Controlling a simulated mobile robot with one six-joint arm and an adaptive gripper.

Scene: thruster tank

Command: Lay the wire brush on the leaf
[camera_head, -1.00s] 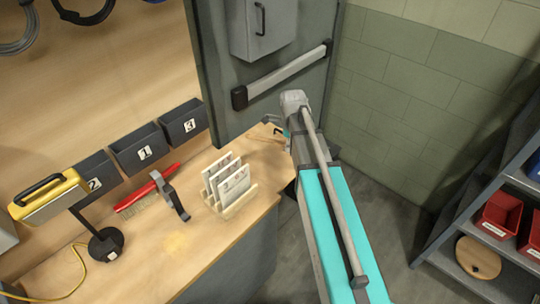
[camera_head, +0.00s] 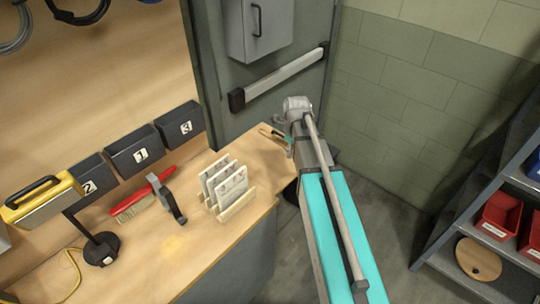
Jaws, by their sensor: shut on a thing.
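A red-handled brush (camera_head: 132,205) with pale bristles lies on the wooden bench, towards its back edge. I cannot tell whether it is the wire brush. I cannot pick out a leaf for certain.
A white card rack (camera_head: 236,207) stands near the bench's front edge. Numbered dark bins (camera_head: 136,152), a yellow case (camera_head: 42,200) and a black lamp base (camera_head: 103,249) are along the left. A grey door with a push bar (camera_head: 280,78) stands behind. Shelving (camera_head: 500,235) is at right.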

